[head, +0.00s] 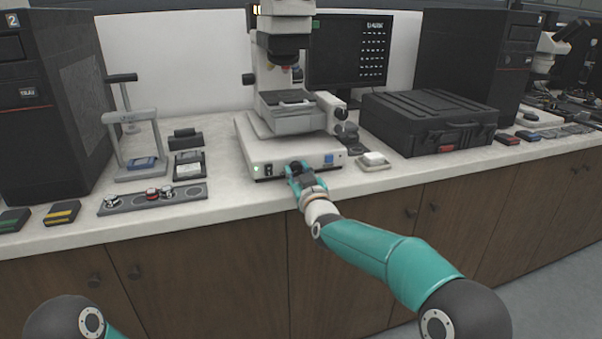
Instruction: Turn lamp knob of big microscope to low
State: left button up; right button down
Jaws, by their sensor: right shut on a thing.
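The big microscope (292,149) stands on the counter in the middle of the head view, its white base facing me. The base front has a small green light, a black switch (269,170) and a blue square (328,159). My right gripper (298,170) is at the base front, between the switch and the blue square. It is shut on the dark lamp knob (296,166), which it mostly hides, so the knob's setting cannot be read. Of my left arm only a part shows at the bottom left; its gripper is out of view.
A grey strip with several round pieces (151,197) and a small press stand (139,145) are to the left. The counter's front edge runs below my right gripper.

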jog(key=shift+d+f, duration=0.1)
jog(key=shift+f, duration=0.15)
jog(key=c, duration=1.1)
grip_release()
jog(key=shift+w, duration=0.1)
jog(key=shift+r, duration=0.1)
jog(key=v, duration=1.2)
